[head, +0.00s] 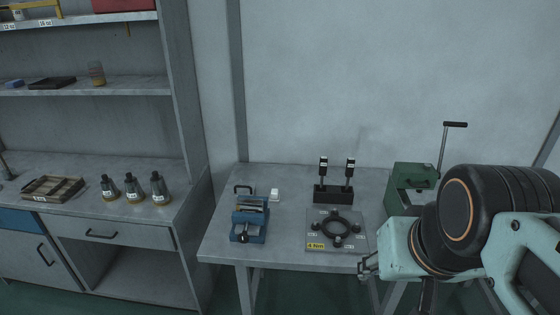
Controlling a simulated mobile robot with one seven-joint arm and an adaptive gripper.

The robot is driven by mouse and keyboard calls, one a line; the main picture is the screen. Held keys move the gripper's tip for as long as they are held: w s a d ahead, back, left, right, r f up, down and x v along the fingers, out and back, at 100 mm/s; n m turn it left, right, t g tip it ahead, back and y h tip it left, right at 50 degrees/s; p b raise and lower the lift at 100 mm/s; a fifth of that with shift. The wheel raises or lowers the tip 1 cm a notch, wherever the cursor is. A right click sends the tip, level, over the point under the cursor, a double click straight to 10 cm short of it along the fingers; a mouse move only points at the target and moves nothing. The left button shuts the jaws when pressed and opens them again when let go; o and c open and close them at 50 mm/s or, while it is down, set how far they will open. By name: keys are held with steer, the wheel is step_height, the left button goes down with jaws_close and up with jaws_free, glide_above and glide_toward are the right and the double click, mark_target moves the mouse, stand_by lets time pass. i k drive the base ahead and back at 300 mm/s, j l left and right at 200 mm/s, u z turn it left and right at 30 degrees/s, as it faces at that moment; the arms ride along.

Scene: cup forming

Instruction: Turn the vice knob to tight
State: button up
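A small blue vice (249,217) stands on the left part of the grey workbench (285,262). A dark round part, which looks like its knob (244,238), is at its front end. The knob's setting is too small to read. The vice's jaws are hard to make out. My gripper (366,263) is at the bench's front right edge, well to the right of the vice and apart from it. Its fingers are small and partly hidden by my wrist, so their opening cannot be told.
A square plate with a dark ring (338,246) and a yellow label lies right of the vice. Behind it is a black stand with two upright tools (334,194). A green lever press (412,182) stands at right. A shelf unit with several flasks (134,188) is at left.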

mark_target(243, 237)
steer(key=u, duration=0.9)
